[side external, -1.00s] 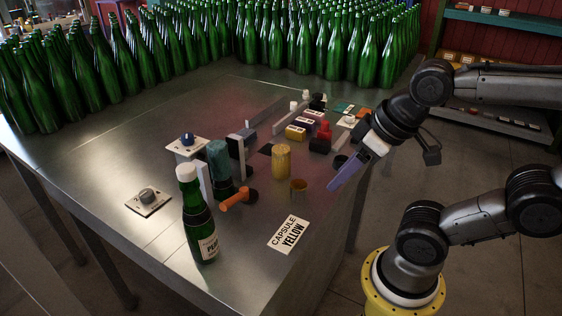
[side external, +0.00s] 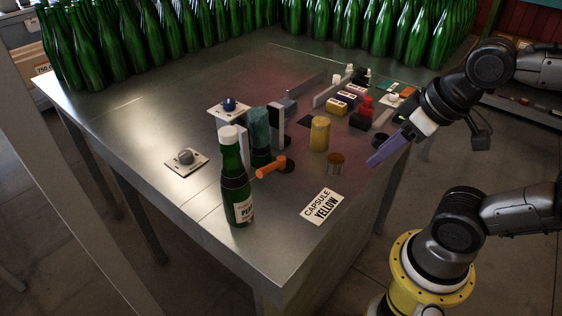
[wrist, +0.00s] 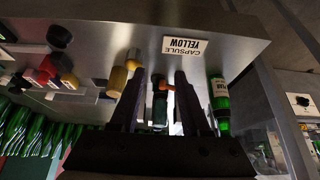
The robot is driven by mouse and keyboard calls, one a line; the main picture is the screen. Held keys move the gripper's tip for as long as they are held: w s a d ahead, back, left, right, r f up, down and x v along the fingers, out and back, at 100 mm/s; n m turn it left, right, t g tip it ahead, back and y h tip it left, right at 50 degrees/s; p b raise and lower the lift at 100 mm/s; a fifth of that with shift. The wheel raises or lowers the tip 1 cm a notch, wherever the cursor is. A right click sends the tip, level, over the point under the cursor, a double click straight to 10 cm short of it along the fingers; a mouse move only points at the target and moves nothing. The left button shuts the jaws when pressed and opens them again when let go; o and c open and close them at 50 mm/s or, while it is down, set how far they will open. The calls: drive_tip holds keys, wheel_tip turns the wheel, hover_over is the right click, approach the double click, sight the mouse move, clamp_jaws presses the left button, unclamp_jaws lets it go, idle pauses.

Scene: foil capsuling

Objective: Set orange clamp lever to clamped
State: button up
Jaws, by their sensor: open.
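The orange clamp lever (side external: 271,167) lies roughly level beside the teal cylinder (side external: 260,130), behind the green bottle with the white cap (side external: 236,185). Its orange part also shows small in the wrist view (wrist: 164,87), in the gap between my two fingers. My gripper (side external: 375,160) is at the table's right edge, to the right of the lever and well apart from it, past the yellow cylinder (side external: 319,134). In the wrist view my gripper (wrist: 160,80) is open, with nothing held between its fingers. I cannot tell which setting the lever is in.
A "CAPSULE YELLOW" card (side external: 321,206) lies near the front edge. A small brownish cup (side external: 335,164) stands between the lever and my gripper. Blocks and red parts (side external: 365,105) crowd the right rear. Many green bottles line the back.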

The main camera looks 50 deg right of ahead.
drive_tip(key=shift+c, duration=1.1)
drive_tip(key=shift+m+t, duration=0.3)
drive_tip(key=shift+m, duration=0.1)
drive_tip(key=w+r, duration=0.3)
clamp_jaws()
drive_tip(key=w+a+r+g, duration=0.1)
drive_tip(key=w+a, duration=0.3)
drive_tip(key=w, duration=0.9)
drive_tip(key=w+a+f+n+g, duration=0.1)
drive_tip(key=w+a+f, duration=0.3)
drive_tip(key=shift+w+f+g, duration=0.3)
drive_tip(key=shift+w, duration=0.05)
